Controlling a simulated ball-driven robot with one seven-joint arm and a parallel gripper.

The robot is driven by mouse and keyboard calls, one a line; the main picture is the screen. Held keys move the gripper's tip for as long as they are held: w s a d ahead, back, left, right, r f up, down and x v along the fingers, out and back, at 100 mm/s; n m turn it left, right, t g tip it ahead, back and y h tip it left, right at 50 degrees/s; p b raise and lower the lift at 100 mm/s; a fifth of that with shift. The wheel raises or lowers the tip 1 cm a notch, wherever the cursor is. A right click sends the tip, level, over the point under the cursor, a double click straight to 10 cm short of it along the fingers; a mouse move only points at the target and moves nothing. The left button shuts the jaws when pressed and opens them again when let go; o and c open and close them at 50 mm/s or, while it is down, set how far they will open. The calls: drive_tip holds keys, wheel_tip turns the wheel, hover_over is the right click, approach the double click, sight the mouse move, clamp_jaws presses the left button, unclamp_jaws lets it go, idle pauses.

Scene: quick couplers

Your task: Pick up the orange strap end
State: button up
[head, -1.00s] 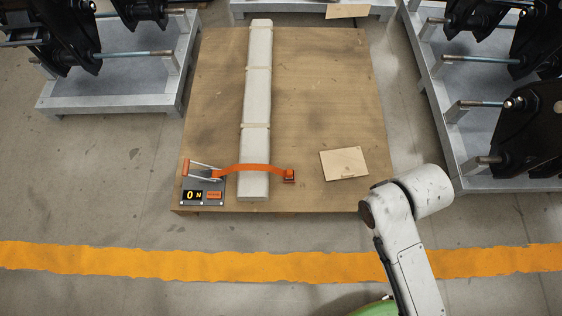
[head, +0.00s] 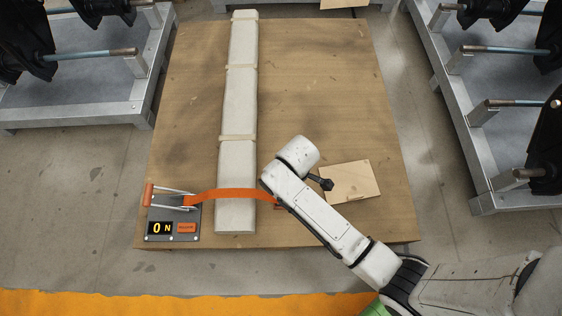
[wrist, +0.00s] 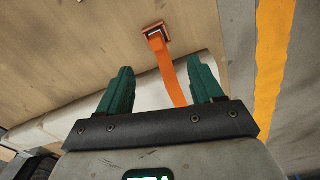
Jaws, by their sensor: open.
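The orange strap (head: 228,194) runs from a ratchet on the left across the white wrapped beam (head: 237,110). In the head view its right end is mostly hidden behind my arm, with a sliver of the orange strap end (head: 280,207) showing. In the wrist view the strap end (wrist: 153,29) lies on the wooden board, beyond my fingertips. My gripper (wrist: 160,80) is open and empty, its two green fingers apart. The gripper's fingers are hidden by my arm in the head view.
The ratchet base with a display reading 0 N (head: 160,228) sits at the board's front left. A thin light wooden plate (head: 352,182) lies right of my arm. Metal racks stand left (head: 75,110) and right (head: 490,150). The wooden board (head: 320,90) is clear farther back.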

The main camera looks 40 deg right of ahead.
drive_tip(key=w+f+n+b, duration=0.1)
drive_tip(key=f, duration=0.2)
drive_tip(key=w+a+f+n+b, duration=0.1)
drive_tip(key=f+b, duration=0.1)
drive_tip(key=f, duration=0.2)
drive_tip(key=w+a+f+b, duration=0.1)
drive_tip(key=f+b, duration=0.1)
drive_tip(key=f, duration=0.1)
drive_tip(key=shift+w+f+n, duration=0.25)
drive_tip(key=shift+f+n, duration=0.05)
drive_tip(key=shift+n, duration=0.1)
wheel_tip(320, 180, down, 5)
drive_tip(key=b, duration=0.3)
drive_tip(key=shift+f, duration=0.2)
drive_tip(key=f+b, duration=0.2)
drive_tip(key=f, duration=0.1)
drive_tip(key=f+b, duration=0.1)
drive_tip(key=f, duration=0.1)
drive_tip(key=shift+w+d+b, duration=0.1)
drive_tip(key=shift+d+b, duration=0.3)
drive_tip(key=c, duration=1.2)
drive_tip(key=shift+o, duration=0.2)
